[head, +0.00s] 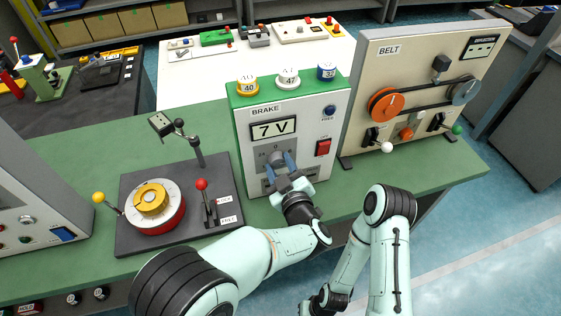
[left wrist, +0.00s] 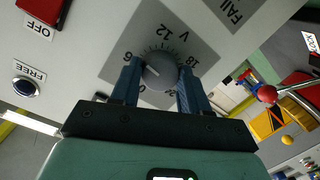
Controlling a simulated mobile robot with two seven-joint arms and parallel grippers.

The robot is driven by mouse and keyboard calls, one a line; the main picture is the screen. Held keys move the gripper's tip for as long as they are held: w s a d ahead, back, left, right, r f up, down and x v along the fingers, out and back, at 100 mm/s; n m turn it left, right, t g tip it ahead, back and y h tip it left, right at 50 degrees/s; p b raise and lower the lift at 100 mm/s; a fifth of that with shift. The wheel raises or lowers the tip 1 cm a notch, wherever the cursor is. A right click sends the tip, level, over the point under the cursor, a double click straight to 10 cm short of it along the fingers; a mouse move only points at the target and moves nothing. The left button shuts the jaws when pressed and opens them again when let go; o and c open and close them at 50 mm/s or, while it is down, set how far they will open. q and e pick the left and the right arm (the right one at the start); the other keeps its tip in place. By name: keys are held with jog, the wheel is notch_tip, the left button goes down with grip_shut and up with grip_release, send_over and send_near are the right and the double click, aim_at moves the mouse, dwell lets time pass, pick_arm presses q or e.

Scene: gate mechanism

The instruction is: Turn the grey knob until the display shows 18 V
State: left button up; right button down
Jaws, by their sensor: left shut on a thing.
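The grey knob (left wrist: 160,71) sits on the front of the white brake box (head: 317,128), on a grey dial plate marked 0, 6, 12 and 18 V. The display (head: 274,129) above it reads 7 V. My left gripper (head: 281,165) is at the knob, its blue fingers on either side of it, shut on it. In the left wrist view the two fingers (left wrist: 156,88) flank the knob and part of the scale shows beyond it. In the head view the fingers partly cover the dial. My right arm is at the lower right; its gripper does not show.
A red switch (head: 323,147) and a blue button (head: 329,111) are on the same panel. Left stands a dark base with a yellow and red dial (head: 151,201) and a red-tipped lever (head: 202,185). The belt panel (head: 420,80) stands at right. Green bench (head: 85,150) is clear at left.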

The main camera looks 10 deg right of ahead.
pick_arm(q)
jog(key=m+p, duration=0.1)
jog(key=m, duration=0.2)
jog(key=shift+r+y, duration=0.1)
jog(key=shift+y, duration=0.2)
jog(key=m+p, duration=0.1)
jog(key=m, duration=0.2)
jog(key=shift+m+p, duration=0.4)
jog(key=m+y+p, duration=0.1)
jog(key=m, duration=0.2)
jog(key=shift+t, duration=0.3)
jog(key=m, duration=0.3)
jog(key=shift+m+p, duration=0.4)
jog(key=m, duration=0.2)
jog(key=m+t, duration=0.1)
jog(key=m, duration=0.1)
jog(key=shift+f+m, duration=0.2)
jog(key=shift+m, duration=0.1)
jog(key=m, duration=0.6)
jog(key=shift+a+t, duration=0.1)
jog(key=shift+t, duration=0.2)
pick_arm(e)
jog(key=w+r, duration=0.6)
jog(key=r, duration=0.1)
jog(key=shift+w+t, duration=0.2)
jog(key=shift+t, duration=0.2)
pick_arm(q)
jog(key=shift+m, duration=0.3)
pick_arm(e)
jog(key=shift+r, duration=0.1)
